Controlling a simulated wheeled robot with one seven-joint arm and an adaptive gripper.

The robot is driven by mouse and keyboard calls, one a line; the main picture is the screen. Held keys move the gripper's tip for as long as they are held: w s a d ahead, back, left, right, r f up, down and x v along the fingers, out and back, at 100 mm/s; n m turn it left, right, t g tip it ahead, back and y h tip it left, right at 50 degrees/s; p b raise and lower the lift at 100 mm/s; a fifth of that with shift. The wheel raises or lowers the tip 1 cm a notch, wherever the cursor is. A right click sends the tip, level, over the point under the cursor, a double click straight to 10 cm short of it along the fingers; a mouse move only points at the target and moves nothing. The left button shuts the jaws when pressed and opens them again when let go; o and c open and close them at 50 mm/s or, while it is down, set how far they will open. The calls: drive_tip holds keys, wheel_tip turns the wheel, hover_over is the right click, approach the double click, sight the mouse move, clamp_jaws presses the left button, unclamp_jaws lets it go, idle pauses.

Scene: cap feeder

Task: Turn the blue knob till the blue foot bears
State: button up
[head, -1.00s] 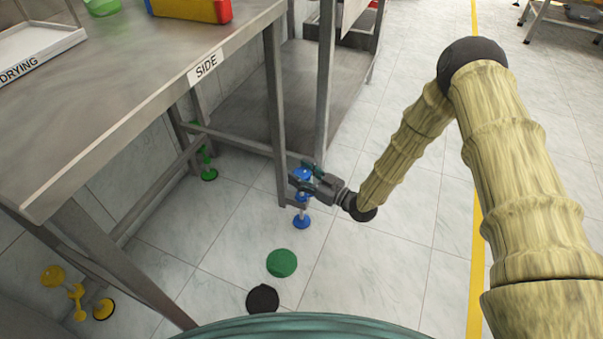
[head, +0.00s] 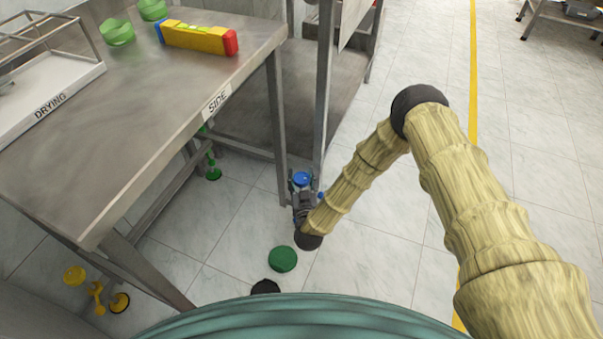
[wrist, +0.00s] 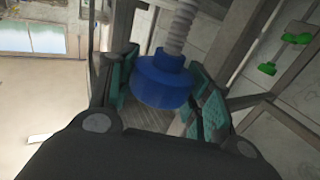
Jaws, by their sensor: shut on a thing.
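My gripper (head: 302,190) is shut on the knob from the near side. It also fills the lower part of the wrist view (wrist: 160,100). The blue foot is hidden behind my gripper and wrist, so I cannot tell whether it touches the floor.
The SIDE table (head: 150,130) carries green cups and a yellow level (head: 195,38) with blue and red ends. Yellow (head: 120,302) and green (head: 213,173) feet stand under other legs. A green disc (head: 282,258) and a black disc (head: 265,287) lie on the floor.

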drive_tip(key=m+h+p, duration=0.1)
drive_tip(key=m+h, duration=0.1)
drive_tip(key=h, duration=0.1)
drive_tip(key=m+g+h+p, duration=0.1)
drive_tip(key=h, duration=0.1)
drive_tip(key=m+h+p, duration=0.1)
drive_tip(key=m+h, duration=0.1)
drive_tip(key=h, duration=0.1)
drive_tip(key=shift+r+m+h, duration=0.15)
drive_tip(key=shift+m+h, duration=0.15)
drive_tip(key=shift+m+g+h+p, duration=0.9)
drive_tip(key=shift+m+g+h, duration=1.35)
drive_tip(key=shift+h, duration=0.75)
drive_tip(key=shift+d, duration=0.1)
drive_tip(key=o, duration=1)
drive_tip(key=shift+d, duration=0.1)
drive_tip(key=shift+o, duration=0.2)
drive_tip(key=shift+s+a, duration=0.1)
drive_tip(key=shift+a, duration=0.25)
drive_tip(key=shift+f, duration=0.2)
